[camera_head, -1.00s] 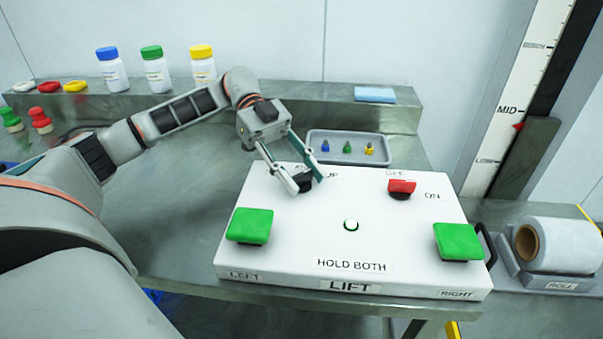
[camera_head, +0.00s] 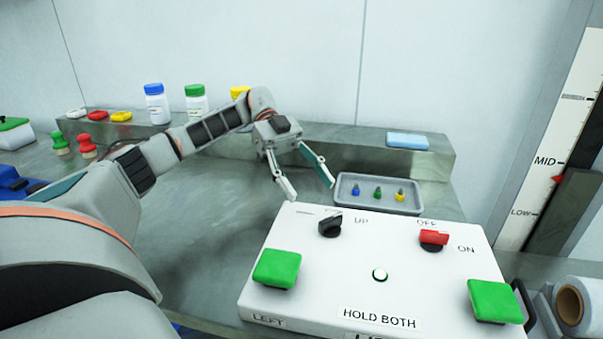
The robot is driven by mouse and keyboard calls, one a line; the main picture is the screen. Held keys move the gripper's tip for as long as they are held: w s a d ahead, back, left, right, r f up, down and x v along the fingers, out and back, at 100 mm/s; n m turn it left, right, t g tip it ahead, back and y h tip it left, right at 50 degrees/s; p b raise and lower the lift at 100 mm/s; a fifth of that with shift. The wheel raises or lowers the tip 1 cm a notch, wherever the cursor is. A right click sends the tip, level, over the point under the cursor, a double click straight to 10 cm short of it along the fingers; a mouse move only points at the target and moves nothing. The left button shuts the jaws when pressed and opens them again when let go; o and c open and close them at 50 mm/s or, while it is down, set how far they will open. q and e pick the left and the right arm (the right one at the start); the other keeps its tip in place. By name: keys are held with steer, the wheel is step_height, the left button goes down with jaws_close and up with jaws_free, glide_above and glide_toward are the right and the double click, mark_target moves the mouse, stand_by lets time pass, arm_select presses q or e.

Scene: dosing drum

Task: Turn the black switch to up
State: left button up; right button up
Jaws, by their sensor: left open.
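The black switch (camera_head: 330,226) is a knob near the back left of the white control box (camera_head: 330,265). Its raised grip appears to point toward the UP label (camera_head: 361,221) at its right, but its exact angle is hard to tell. My left gripper (camera_head: 311,191) is open and empty, its two fingers spread above and behind the switch, apart from it. My right gripper is not in view.
A red switch (camera_head: 433,238) with OFF and ON labels, green buttons (camera_head: 277,268) (camera_head: 494,300) and a small lit button (camera_head: 380,275) are on the box. A grey tray (camera_head: 347,203) with small coloured pieces stands behind. Bottles (camera_head: 157,104) stand on the back ledge.

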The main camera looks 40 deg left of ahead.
arm_select(q)
steer(key=shift+v, duration=1.4)
steer(key=shift+f, duration=0.1)
